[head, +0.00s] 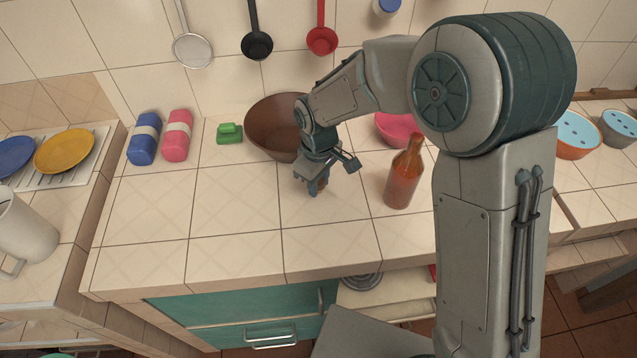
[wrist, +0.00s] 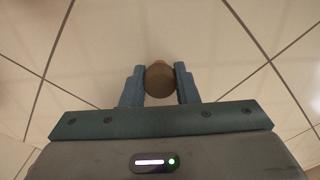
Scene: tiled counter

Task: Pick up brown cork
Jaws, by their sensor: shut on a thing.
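The brown cork (wrist: 160,80) is between the two fingers of my gripper (wrist: 160,84) in the wrist view, with a finger touching it on each side. In the head view my gripper (head: 318,188) is low over the tiled counter, in front of the brown bowl. A small part of the cork (head: 322,184) shows there beside the fingers; the rest is hidden. I cannot tell whether the cork touches the counter.
A brown bowl (head: 268,127) stands just behind my gripper. A brown bottle (head: 404,176) stands to the right, with a pink bowl (head: 392,126) behind it. A green object (head: 229,134) sits at the left. The front counter (head: 240,225) is clear.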

